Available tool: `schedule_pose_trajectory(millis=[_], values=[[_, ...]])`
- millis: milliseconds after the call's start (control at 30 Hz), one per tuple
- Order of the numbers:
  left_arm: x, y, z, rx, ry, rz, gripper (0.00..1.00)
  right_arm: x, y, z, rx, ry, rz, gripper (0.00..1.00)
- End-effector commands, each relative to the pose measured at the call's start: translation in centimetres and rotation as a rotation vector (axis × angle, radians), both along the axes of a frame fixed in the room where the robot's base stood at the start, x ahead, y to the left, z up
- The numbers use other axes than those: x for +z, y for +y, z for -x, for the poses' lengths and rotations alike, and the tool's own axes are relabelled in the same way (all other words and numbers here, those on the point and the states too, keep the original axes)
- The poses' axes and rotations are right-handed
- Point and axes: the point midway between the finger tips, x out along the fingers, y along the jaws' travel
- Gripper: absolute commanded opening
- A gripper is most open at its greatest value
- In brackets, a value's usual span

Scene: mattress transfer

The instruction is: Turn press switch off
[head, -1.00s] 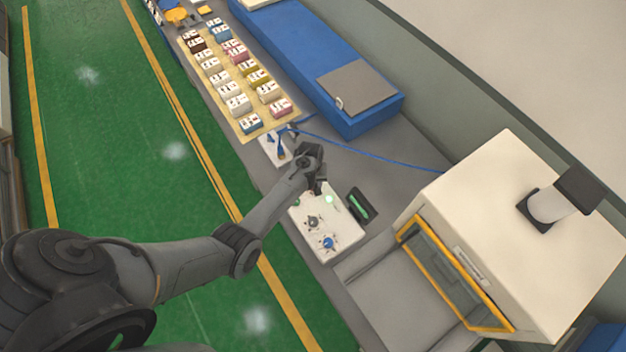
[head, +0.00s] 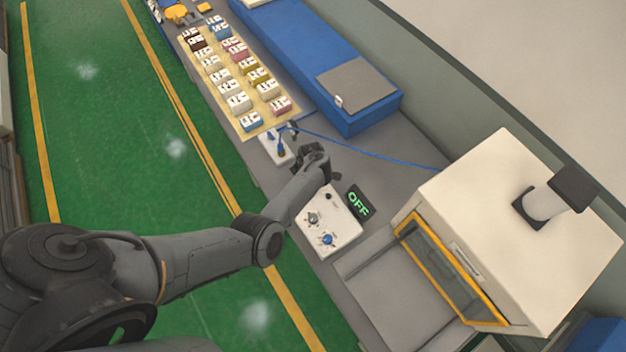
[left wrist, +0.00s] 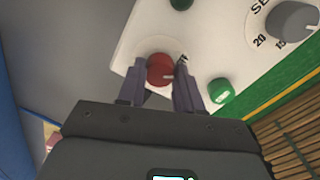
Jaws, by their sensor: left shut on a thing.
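My left gripper (head: 322,178) is at the panel's far end. In the left wrist view my left gripper (left wrist: 159,78) has its fingers on either side of a red round switch (left wrist: 160,68), shut on it. A green button (left wrist: 221,91) sits beside the right finger. The red switch is hidden by the gripper in the head view. My right gripper is not in view.
A white machine (head: 520,230) with a yellow-framed door stands right of the panel. A white socket block (head: 275,148) with a blue cable lies just beyond the gripper. A blue box (head: 310,60) and a tray of small blocks (head: 242,132) are farther back.

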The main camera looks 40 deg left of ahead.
Motion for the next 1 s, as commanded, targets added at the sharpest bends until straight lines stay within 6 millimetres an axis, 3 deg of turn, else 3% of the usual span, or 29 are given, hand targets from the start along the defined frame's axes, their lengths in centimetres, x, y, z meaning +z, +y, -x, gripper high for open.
schedule_pose_trajectory(millis=[400,967,1000], values=[[-0.02,-0.01,-0.03,0.212,-0.001,0.000,0.04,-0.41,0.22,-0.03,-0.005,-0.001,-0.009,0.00],[0.00,0.01,0.00,0.245,0.000,-0.001,0.04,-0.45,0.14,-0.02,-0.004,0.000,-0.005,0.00],[0.00,0.01,0.00,0.245,0.000,-0.001,0.36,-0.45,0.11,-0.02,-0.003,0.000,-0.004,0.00]])
